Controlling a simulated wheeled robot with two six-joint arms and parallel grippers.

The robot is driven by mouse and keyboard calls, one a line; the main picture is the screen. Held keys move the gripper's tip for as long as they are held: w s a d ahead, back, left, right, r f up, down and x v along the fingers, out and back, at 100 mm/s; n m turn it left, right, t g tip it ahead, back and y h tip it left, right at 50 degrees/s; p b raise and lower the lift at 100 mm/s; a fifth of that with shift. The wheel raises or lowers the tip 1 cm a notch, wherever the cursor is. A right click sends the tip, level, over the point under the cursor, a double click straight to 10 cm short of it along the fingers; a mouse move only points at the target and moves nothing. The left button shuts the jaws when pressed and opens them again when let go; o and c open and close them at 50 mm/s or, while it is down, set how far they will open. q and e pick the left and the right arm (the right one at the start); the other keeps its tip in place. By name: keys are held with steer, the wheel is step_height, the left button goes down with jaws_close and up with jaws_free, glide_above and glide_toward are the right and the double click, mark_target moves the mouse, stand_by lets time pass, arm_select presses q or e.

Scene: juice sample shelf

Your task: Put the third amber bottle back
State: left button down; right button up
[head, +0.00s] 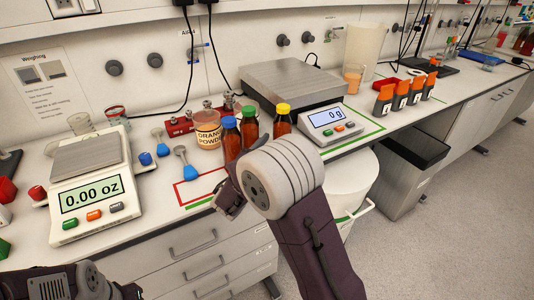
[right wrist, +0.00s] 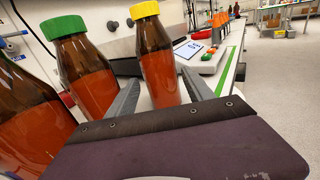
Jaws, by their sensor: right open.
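Three amber bottles stand close together on the bench in the head view: one with a blue cap (head: 230,140), one with a green cap (head: 249,128) and one with a yellow cap (head: 282,122). In the right wrist view the yellow-capped bottle (right wrist: 158,70) stands upright between the spread fingers of my right gripper (right wrist: 164,95), which is open. The green-capped bottle (right wrist: 86,75) stands left of the fingers there.
A red outlined rectangle (head: 178,190) lies on the bench at the front. An orange powder jar (head: 208,133) stands left of the bottles. A scale reading 0 g (head: 328,118) stands right, another scale (head: 88,205) left. Several orange-topped dark holders (head: 384,104) stand further right.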

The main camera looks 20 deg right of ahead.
steer(key=v, duration=0.7)
steer(key=shift+s+a, duration=0.1)
